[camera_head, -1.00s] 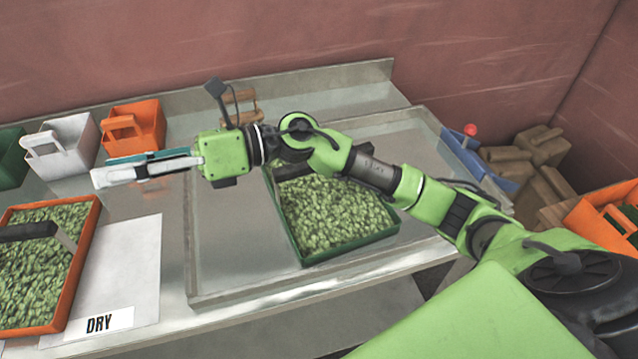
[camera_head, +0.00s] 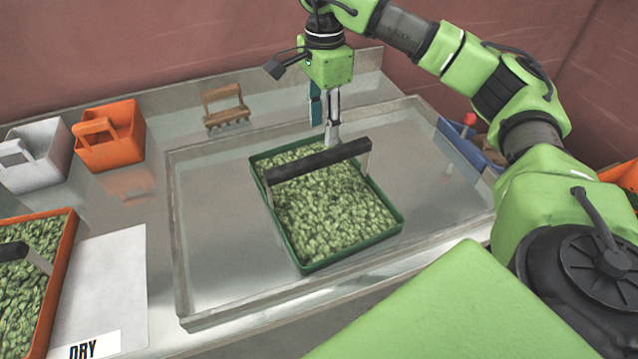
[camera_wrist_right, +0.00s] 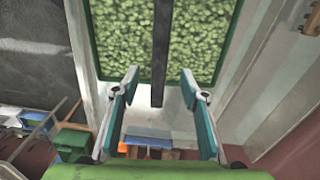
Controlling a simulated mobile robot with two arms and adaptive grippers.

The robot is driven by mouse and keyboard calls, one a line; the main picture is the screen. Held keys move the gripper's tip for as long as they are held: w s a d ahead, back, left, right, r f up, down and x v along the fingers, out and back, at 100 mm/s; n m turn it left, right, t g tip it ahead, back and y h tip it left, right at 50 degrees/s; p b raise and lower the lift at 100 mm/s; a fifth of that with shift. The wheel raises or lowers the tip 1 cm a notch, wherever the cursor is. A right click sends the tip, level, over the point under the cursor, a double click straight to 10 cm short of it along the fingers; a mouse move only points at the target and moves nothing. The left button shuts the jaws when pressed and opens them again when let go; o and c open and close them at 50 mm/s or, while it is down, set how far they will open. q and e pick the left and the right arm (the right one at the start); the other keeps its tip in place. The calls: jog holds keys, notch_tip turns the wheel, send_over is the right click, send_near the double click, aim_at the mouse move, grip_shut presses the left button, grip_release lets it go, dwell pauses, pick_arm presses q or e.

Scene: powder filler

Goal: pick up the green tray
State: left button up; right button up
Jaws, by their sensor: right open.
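The green tray (camera_head: 303,262), filled with green leafy pieces, sits in the shallow metal basin. A dark handle bar (camera_head: 318,161) spans across its top. My left gripper is not in view.
The metal basin's raised rim (camera_head: 178,250) surrounds the tray. An orange tray (camera_head: 62,270) of similar pieces lies at left beside a white sheet (camera_head: 110,280) marked DRY. Orange (camera_head: 112,140) and white (camera_head: 35,160) bins and a wooden rake-like tool (camera_head: 226,108) stand behind.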

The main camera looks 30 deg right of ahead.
aim_at(320, 155)
notch_tip(320, 155, down, 5)
jog(key=shift+f+p, duration=0.1)
jog(key=shift+p, duration=0.4)
jog(key=f+p, duration=0.2)
jog(key=f, duration=0.1)
jog(key=f+p, duration=0.1)
jog(key=shift+a+f, duration=0.25)
jog(key=shift+a, duration=0.15)
jog(key=shift+f, duration=0.45)
jog(key=shift+c, duration=0.3)
jog(key=shift+r, duration=0.1)
grip_shut()
